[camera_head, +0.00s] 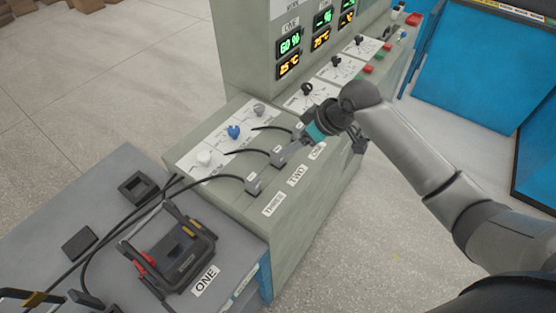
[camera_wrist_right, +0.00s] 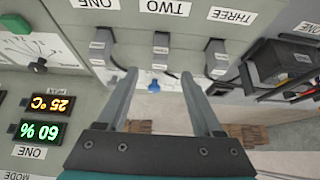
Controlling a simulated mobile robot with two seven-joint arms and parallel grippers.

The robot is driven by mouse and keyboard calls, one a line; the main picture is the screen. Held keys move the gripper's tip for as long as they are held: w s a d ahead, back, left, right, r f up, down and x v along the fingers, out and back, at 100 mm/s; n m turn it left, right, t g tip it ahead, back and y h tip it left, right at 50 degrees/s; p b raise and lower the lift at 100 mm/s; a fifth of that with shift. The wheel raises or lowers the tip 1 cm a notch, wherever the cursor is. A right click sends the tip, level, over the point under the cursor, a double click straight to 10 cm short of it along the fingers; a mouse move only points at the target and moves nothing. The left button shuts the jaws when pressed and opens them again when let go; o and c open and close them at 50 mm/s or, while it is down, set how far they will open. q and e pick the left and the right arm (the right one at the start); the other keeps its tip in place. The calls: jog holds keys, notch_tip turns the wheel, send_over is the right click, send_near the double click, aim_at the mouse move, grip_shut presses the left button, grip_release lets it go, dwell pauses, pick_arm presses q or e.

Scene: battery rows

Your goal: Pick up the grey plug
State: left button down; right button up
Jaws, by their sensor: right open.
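Several grey parts stand on the console. Three grey box-shaped plugs with black cables sit in a row by the labels ONE, TWO and THREE; the plug by THREE (camera_head: 254,185) is nearest the battery bench. In the right wrist view the plugs by ONE (camera_wrist_right: 101,46), TWO (camera_wrist_right: 161,45) and THREE (camera_wrist_right: 216,57) all show. My left gripper is out of view.
White (camera_head: 204,158), blue (camera_head: 233,131) and grey (camera_head: 259,110) knobs stand on the white panel behind the plugs. A black battery unit (camera_head: 170,252) with red and yellow parts sits on the grey bench (camera_head: 130,165) at left. Cables cross between bench and console.

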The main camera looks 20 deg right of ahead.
aim_at(278, 154)
jog(key=x, duration=0.5)
jog(key=shift+b, duration=0.4)
jog(key=shift+b+x, duration=0.6)
jog(key=shift+x, duration=1.9)
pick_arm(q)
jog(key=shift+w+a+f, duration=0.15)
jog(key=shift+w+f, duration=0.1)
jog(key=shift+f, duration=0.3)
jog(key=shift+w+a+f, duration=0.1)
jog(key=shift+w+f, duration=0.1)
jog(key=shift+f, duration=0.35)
pick_arm(e)
jog(key=shift+s, duration=0.1)
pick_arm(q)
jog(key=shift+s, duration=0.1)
pick_arm(e)
grip_shut()
